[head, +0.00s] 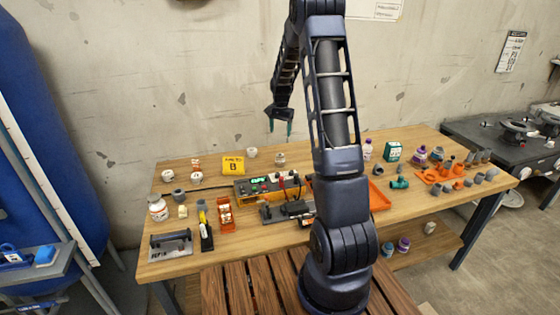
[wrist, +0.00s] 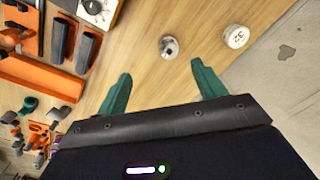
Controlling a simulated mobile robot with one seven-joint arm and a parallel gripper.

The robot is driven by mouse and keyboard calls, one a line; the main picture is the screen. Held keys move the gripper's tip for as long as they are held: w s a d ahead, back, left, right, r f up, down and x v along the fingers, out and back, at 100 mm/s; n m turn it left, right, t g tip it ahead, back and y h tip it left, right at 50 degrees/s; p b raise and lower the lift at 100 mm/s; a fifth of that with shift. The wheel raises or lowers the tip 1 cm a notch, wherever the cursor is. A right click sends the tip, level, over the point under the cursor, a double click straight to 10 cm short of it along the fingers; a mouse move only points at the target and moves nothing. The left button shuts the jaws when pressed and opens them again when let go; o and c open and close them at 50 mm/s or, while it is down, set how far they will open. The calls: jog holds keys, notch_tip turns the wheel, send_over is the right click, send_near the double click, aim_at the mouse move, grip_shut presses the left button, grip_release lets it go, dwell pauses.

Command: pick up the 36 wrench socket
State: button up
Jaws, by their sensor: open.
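My gripper (head: 280,128) hangs above the back of the wooden table, its teal fingers pointing down. In the wrist view my gripper (wrist: 161,72) is open with nothing between its fingers. A grey metallic round socket (wrist: 169,47) stands on the table just beyond the gap between the fingertips; it also shows in the head view (head: 280,159) below my gripper. A white round piece (wrist: 236,37) with a dark marking, possibly 36, stands to its right; in the head view it appears to be the pale cylinder (head: 251,153). I cannot read either size surely.
A yellow sign (head: 233,165) stands left of the sockets. An orange device (head: 262,186) with knobs sits in front of them. Fittings and bottles crowd the table's right side. A concrete wall (head: 150,80) rises behind. Bare wood surrounds the two round pieces.

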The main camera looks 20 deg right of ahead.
jog(key=m, duration=0.1)
send_over(280, 155)
jog(key=shift+g, duration=0.3)
notch_tip(280, 155, down, 8)
jog(key=shift+w+f, duration=0.15)
jog(key=shift+f, duration=5.65)
jog(key=c, duration=1.2)
